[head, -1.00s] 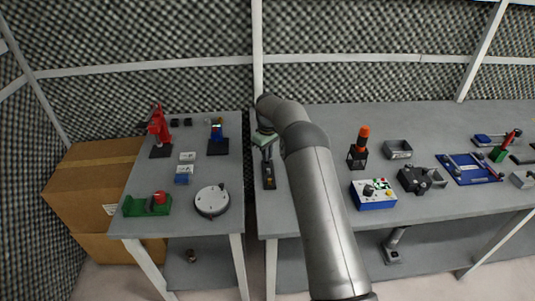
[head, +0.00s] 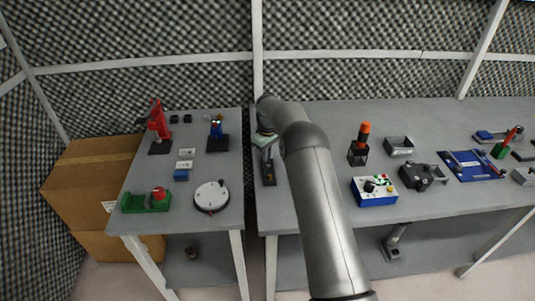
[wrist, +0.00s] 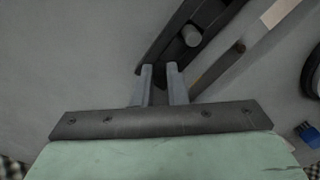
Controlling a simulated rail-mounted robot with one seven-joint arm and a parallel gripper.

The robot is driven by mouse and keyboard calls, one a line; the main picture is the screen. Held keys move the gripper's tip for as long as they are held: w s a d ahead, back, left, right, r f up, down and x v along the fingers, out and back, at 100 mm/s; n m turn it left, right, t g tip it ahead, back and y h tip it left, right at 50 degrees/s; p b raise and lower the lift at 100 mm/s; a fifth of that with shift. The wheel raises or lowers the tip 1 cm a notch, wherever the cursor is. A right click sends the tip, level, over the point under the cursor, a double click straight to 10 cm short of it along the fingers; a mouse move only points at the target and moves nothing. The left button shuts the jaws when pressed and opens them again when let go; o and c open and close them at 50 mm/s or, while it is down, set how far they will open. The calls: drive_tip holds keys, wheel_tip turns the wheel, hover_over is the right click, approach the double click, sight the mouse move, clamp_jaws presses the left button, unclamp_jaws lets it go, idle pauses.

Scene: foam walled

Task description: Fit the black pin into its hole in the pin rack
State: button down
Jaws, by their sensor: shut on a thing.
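The pin rack (head: 269,177) is a narrow dark block near the left edge of the right table in the head view. In the wrist view the rack (wrist: 212,18) runs diagonally at the top, with a grey round peg (wrist: 191,36) standing in it. My gripper (wrist: 161,68) is at the rack's near end. Its fingers are shut on a dark thing, which I take to be the black pin (wrist: 160,96). The pin's lower end and its hole are hidden or too dark to tell. In the head view my gripper (head: 267,152) is just above the rack.
A gap separates the two tables, just left of the rack. A white round turntable (head: 211,196) and a green fixture (head: 147,201) stand on the left table. A blue control box (head: 374,191) and a black holder (head: 358,154) stand right of my arm.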

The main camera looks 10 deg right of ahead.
drive_tip(key=c, duration=1.4)
unclamp_jaws()
drive_tip(key=shift+o, duration=0.2)
wheel_tip(320, 180, up, 17)
drive_tip(key=shift+r+b, duration=0.2)
drive_tip(key=shift+b, duration=0.2)
